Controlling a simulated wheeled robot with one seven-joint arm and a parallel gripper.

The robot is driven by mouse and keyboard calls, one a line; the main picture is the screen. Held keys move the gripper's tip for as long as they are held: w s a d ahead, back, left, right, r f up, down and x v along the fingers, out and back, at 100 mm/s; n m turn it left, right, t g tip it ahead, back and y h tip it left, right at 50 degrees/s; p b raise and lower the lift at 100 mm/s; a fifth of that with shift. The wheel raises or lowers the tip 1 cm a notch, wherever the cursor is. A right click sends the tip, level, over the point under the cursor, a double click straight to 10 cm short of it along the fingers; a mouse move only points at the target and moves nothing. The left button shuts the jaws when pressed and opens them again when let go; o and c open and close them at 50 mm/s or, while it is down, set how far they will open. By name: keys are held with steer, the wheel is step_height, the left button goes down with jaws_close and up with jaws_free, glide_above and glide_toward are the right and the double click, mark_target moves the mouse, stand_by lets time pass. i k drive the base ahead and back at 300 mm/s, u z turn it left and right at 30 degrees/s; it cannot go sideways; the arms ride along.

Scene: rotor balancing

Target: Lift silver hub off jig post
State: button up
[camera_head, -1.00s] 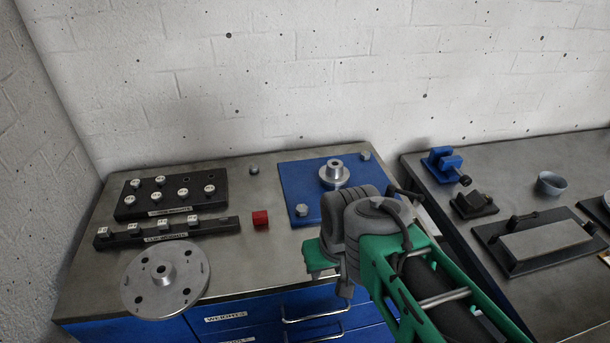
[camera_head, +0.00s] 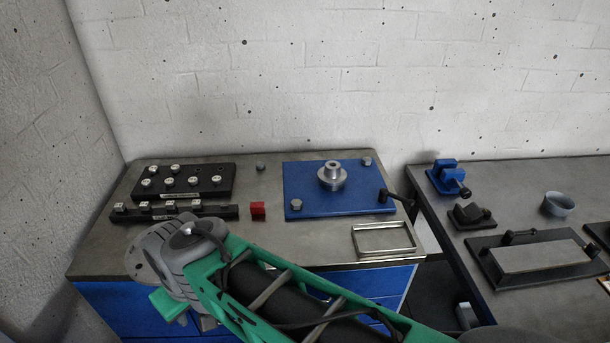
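The silver hub (camera_head: 332,176) sits upright on the blue jig plate (camera_head: 309,205) toward the back right of the bench. The post under it is hidden by the hub. My arm (camera_head: 215,262) reaches in from the lower right and ends at the front left of the bench, well apart from the hub. My gripper's fingers are not visible; the arm's grey and green end hides them or they lie below the picture.
A flanged disc (camera_head: 146,252) is partly hidden behind my arm. Black weight racks (camera_head: 225,178) stand at the back left, with a red block (camera_head: 258,211) beside them. A metal tray (camera_head: 384,240) lies at front right. A second bench (camera_head: 455,240) holds blue and black fixtures.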

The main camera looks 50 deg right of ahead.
mark_target(332, 174)
steer(key=u, duration=0.05)
steer(key=k, duration=0.5)
steer(key=z, duration=1.25)
steer(key=i, duration=0.45)
steer(key=u, duration=0.05)
